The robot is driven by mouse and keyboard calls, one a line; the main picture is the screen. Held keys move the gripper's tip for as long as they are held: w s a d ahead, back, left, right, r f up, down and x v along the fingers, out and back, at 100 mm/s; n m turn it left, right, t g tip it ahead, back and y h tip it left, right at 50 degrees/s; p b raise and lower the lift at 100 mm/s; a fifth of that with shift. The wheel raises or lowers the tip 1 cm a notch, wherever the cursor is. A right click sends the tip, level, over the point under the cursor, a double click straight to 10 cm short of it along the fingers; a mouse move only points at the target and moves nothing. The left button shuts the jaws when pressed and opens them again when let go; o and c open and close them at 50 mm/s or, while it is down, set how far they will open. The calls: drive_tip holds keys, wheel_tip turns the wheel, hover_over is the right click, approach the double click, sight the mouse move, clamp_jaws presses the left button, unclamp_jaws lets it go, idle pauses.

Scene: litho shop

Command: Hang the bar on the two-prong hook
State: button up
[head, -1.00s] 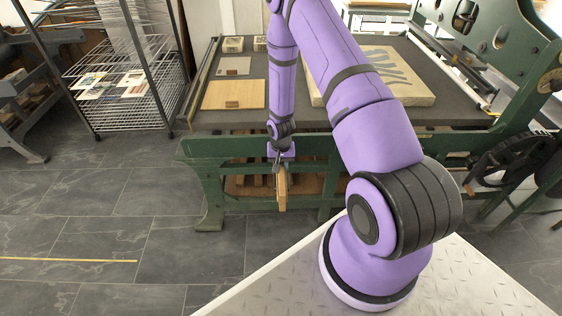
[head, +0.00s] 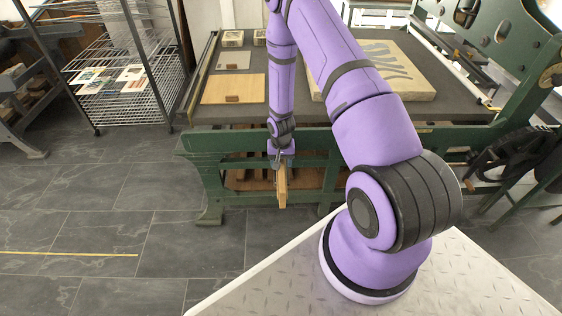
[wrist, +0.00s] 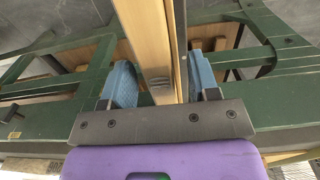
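The bar (head: 282,186) is a pale wooden length hanging below my wrist, in front of the green press frame in the head view. In the wrist view the bar (wrist: 150,38) runs away from me between two blue finger pads, with a dark lengthwise line along it. I cannot make out the two-prong hook in either view.
The green press frame (head: 230,143) stands right behind the bar, with wooden pieces beneath it. The press bed (head: 232,116) holds a board (head: 235,88) and a large stone (head: 400,85). A wire rack (head: 115,108) stands at left.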

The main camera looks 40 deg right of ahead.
wheel_tip(320, 180, up, 11)
idle(0.7)
idle(0.5)
drive_tip(key=s+a+r+n+t, duration=0.1)
drive_tip(key=s+a+r+n, duration=0.15)
drive_tip(key=r, duration=1.35)
drive_tip(key=s+a+r+n+t, duration=0.15)
drive_tip(key=a+r, duration=0.25)
drive_tip(key=r, duration=1.1)
drive_tip(key=s+a+r+n+t, duration=0.1)
drive_tip(key=s+a+r, duration=0.2)
drive_tip(key=s+r, duration=0.4)
drive_tip(key=s+a+r+n+t, duration=0.1)
drive_tip(key=s+a+r, duration=0.2)
drive_tip(key=s+r, duration=0.5)
drive_tip(key=shift+s+a+r+n+t, duration=0.2)
drive_tip(key=shift+s+a+n+t, duration=0.15)
drive_tip(key=shift+s, duration=3.4)
